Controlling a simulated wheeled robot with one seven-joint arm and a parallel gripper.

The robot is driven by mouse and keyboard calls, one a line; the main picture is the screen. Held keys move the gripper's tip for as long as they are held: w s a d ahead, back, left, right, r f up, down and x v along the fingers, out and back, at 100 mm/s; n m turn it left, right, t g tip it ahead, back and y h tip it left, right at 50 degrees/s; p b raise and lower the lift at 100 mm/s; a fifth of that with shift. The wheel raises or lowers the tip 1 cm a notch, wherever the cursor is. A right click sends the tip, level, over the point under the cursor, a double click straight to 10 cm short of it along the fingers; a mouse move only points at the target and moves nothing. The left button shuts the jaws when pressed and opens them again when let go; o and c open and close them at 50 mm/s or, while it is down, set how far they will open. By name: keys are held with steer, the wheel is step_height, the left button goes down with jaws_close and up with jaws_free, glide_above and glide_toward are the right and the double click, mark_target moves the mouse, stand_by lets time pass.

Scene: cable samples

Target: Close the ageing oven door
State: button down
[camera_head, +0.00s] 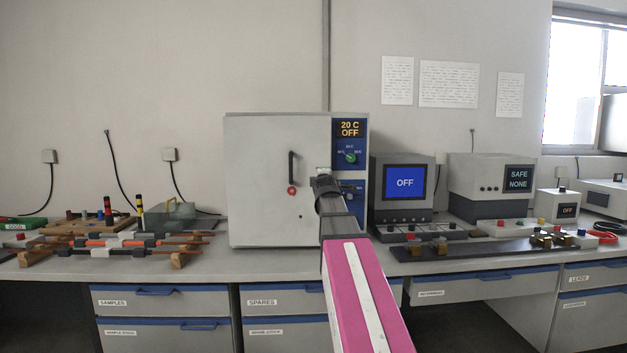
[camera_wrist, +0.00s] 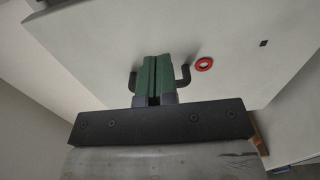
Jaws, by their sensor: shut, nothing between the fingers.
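The ageing oven (camera_head: 350,220) stands on the bench in the middle of the head view. Its pale grey door (camera_head: 258,180) covers the front left of the oven; whether it is fully flush cannot be told. My gripper (camera_head: 320,177) is in front of the door, right of the handle in the head view. In the wrist view its green fingers (camera_wrist: 156,78) are together and empty, hiding the middle of the handle (camera_wrist: 184,75). Contact with the door cannot be told.
The oven display (camera_head: 349,128) reads 20 C OFF. A monitor (camera_head: 404,183) and a tester (camera_head: 492,183) stand to the right. Drawers (camera_head: 160,300) are below the bench.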

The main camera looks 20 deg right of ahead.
step_height(320, 180, down, 7)
steer(key=s+a, duration=0.1)
steer(key=s, duration=0.2)
steer(key=x, duration=1.4)
steer(key=shift+w+a, duration=0.1)
steer(key=shift+w, duration=0.1)
